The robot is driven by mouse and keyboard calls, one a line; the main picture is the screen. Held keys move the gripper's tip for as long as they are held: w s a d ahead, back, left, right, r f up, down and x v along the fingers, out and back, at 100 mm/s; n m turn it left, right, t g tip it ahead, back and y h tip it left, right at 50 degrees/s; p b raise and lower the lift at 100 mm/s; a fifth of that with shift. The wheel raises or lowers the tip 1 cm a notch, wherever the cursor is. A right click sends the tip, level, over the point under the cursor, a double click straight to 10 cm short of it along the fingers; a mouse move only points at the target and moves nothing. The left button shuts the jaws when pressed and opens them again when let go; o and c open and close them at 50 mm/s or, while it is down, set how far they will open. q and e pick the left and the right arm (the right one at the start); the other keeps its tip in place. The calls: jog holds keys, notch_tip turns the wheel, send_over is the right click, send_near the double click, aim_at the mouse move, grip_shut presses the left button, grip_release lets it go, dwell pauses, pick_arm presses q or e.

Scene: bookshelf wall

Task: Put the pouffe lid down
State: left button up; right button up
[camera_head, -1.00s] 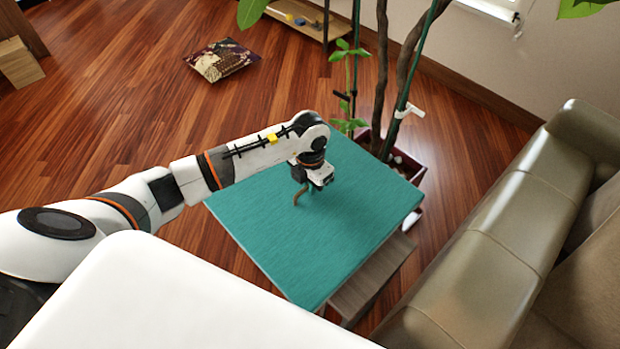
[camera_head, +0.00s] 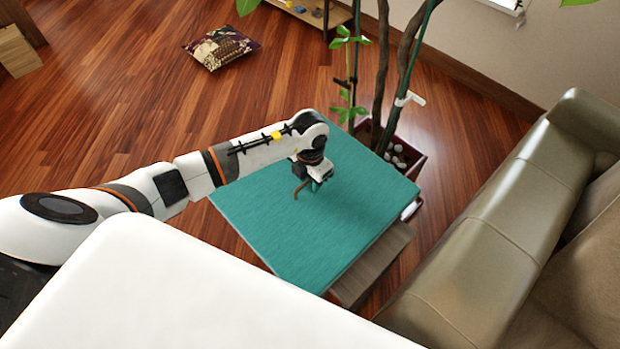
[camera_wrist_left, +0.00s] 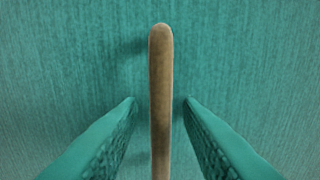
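The teal pouffe lid (camera_head: 350,215) is a flat, square, fabric-covered panel in the middle of the head view. It lies over the wooden pouffe body (camera_head: 375,262), whose side shows below the lid's right edge. I cannot tell whether the lid rests fully on the body. A thin brown handle (camera_wrist_left: 161,60) stands up from the lid. My left gripper (camera_wrist_left: 161,103) is down at the handle, with one finger on each side and a visible gap to both, so it is open around it. In the head view the left gripper (camera_head: 308,184) hides part of the handle. My right gripper is not in view.
A plant in a dark red pot (camera_head: 412,168) stands close behind the lid. An olive leather sofa (camera_head: 500,230) runs along the right. A patterned cushion (camera_head: 222,47) lies on the wood floor at the back left. Floor left of the lid is clear.

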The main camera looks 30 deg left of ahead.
pick_arm(q)
notch_tip(320, 180, up, 12)
dwell(0.5)
dwell(0.4)
